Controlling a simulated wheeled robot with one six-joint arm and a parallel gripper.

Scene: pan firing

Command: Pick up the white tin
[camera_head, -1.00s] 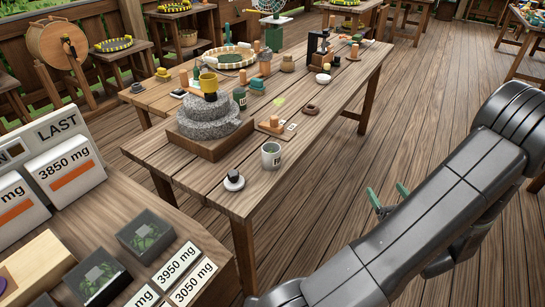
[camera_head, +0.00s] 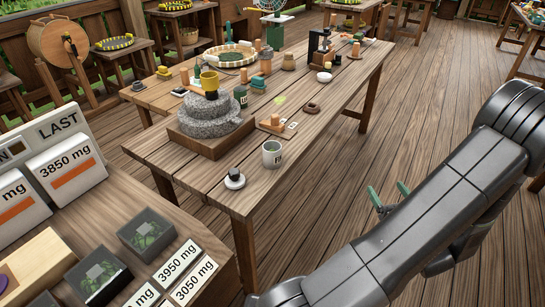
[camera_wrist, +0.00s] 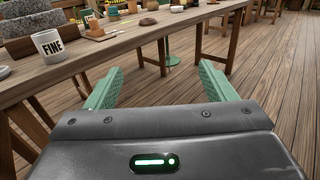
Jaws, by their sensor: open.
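The white tin (camera_head: 272,154) stands upright near the front right edge of the long wooden table. In the wrist view the tin (camera_wrist: 50,46) is at the upper left and bears the word FINE. My gripper (camera_head: 389,193) has green fingers and is open and empty. It is out over the deck, to the right of the table and apart from the tin. In the wrist view my gripper (camera_wrist: 160,68) has its fingers wide apart, with the tin to the left of them.
The long table (camera_head: 205,188) also bears a grey stone mill (camera_head: 210,122), a small white dish with a dark knob (camera_head: 234,179) and a dark green tin (camera_head: 240,97). A counter with labels and boxes (camera_head: 146,232) is at the lower left. The deck (camera_head: 440,90) right of the table is clear.

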